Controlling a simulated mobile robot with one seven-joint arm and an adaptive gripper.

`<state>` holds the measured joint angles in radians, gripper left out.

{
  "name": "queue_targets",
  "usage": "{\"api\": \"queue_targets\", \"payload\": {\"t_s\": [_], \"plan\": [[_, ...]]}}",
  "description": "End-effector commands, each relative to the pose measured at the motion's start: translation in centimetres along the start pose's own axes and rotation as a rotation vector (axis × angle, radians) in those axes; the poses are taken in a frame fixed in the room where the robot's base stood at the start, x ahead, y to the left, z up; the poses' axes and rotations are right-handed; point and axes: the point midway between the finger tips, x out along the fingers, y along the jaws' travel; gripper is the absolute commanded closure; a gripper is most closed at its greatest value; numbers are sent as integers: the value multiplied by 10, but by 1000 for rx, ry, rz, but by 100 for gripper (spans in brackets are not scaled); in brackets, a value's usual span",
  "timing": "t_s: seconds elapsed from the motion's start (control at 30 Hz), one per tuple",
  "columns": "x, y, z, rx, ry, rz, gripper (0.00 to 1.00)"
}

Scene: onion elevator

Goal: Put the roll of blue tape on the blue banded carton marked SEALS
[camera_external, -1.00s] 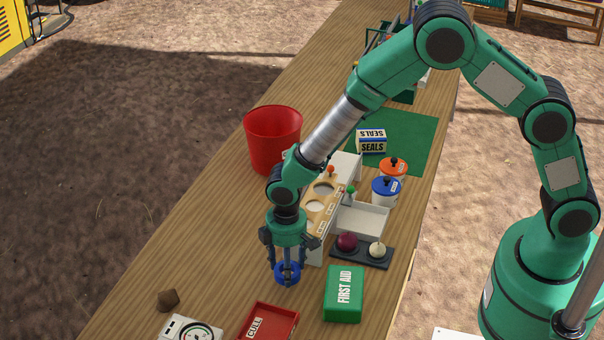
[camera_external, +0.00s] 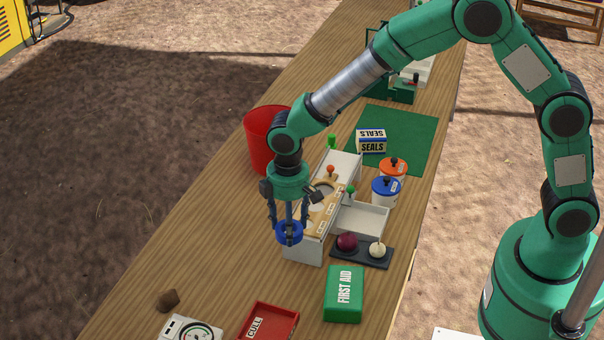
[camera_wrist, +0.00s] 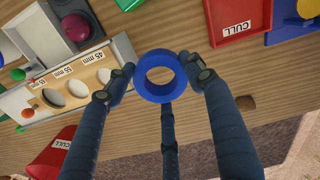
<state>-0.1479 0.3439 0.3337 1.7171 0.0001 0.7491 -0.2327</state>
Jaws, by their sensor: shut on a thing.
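The roll of blue tape (camera_external: 288,234) is held between the fingers of my gripper (camera_external: 289,222), raised above the table by the near end of the sizing box. The wrist view shows the tape roll (camera_wrist: 160,70) with its hole facing the camera and the fingers (camera_wrist: 160,85) against its sides. The SEALS carton (camera_external: 371,146), white with a blue band, stands on the green mat (camera_external: 412,130) farther back and to the right of my gripper. The carton is not in the wrist view.
The sizing box with round holes (camera_external: 311,247) stands just behind my gripper. Two lidded pots, orange (camera_external: 393,168) and blue (camera_external: 385,190), stand near the carton. A red bucket (camera_external: 262,140) is at left. A FIRST AID box (camera_external: 343,294) and CULL tray (camera_external: 287,312) are in front.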

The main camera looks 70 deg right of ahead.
Motion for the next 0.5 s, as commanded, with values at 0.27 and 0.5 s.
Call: {"api": "queue_targets", "payload": {"t_s": [0.27,0.5], "plan": [[-1,72,20,9,2,0,73],[-1,144,50,15,2,0,73]]}}
